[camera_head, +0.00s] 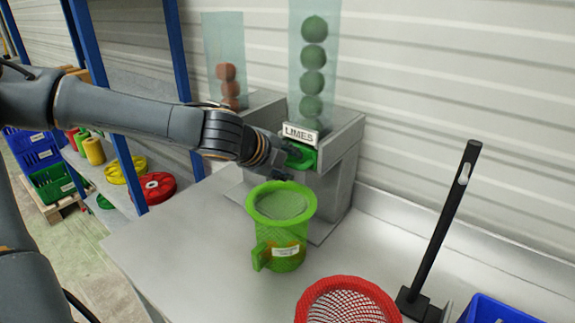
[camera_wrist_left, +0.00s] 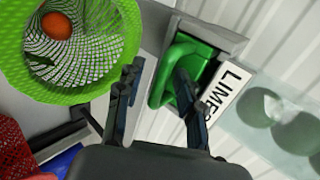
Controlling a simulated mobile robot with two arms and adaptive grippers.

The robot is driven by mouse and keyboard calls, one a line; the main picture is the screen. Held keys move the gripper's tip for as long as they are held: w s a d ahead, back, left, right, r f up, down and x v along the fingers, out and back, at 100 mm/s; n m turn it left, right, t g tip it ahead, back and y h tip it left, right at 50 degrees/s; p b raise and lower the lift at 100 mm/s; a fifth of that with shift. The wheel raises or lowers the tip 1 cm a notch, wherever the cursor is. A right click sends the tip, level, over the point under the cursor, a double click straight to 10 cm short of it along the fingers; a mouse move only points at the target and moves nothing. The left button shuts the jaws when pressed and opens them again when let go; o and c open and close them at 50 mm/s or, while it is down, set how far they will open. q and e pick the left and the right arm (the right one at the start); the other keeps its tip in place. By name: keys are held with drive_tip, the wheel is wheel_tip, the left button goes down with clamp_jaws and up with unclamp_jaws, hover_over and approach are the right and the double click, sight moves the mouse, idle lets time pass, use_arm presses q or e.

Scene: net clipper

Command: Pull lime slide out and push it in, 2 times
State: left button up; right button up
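The lime dispenser (camera_head: 345,150) stands on the bench with a clear tube of several green limes (camera_head: 312,82) above it and a "LIMES" label (camera_head: 300,134). The green lime slide (camera_head: 302,157) shows at its front, partly hidden by my gripper; its handle is also in the left wrist view (camera_wrist_left: 185,52). My left gripper (camera_head: 283,160) is at the slide. In the left wrist view its fingers (camera_wrist_left: 158,92) are apart, one in front of the green handle and the other beside it. Contact is unclear. My right gripper is not in view.
A green net basket (camera_head: 281,228) stands below the slide, with an orange-red ball (camera_wrist_left: 57,26) inside. A red net basket (camera_head: 345,300), a black upright post (camera_head: 447,220) and a blue bin (camera_head: 490,312) are at the front right. The bench's left part is clear.

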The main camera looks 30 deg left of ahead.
use_arm(q)
clamp_jaws()
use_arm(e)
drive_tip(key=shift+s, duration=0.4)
